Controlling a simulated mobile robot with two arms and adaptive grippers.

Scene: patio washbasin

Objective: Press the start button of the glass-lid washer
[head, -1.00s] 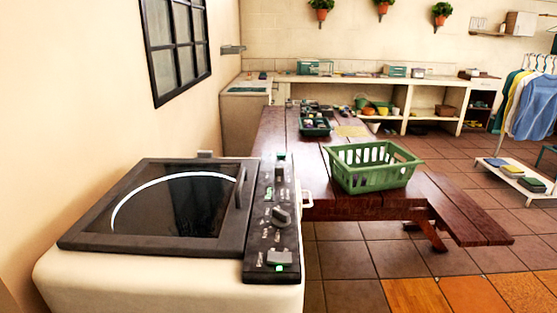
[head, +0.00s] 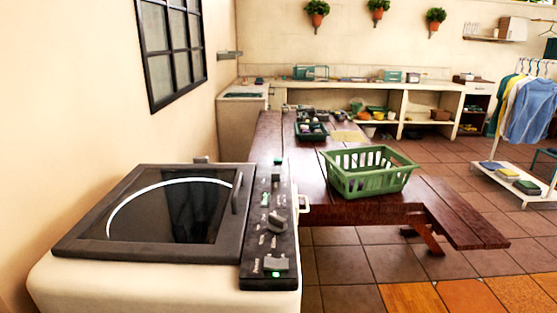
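The glass-lid washer (head: 60,282) stands at the near left, white with a dark-framed glass lid (head: 160,213) that is closed. A dark control panel (head: 255,258) runs along the lid's right side. Which control is the start button is not clearly labelled at this size. Neither of my grippers shows in the head view.
A brown wooden table (head: 300,180) with a bench (head: 455,215) stands behind the washer. It holds a green basket (head: 370,182) and a small dark green tray (head: 312,134). A clothes rack (head: 535,105) is at right. Tiled floor (head: 345,265) right of the washer is clear.

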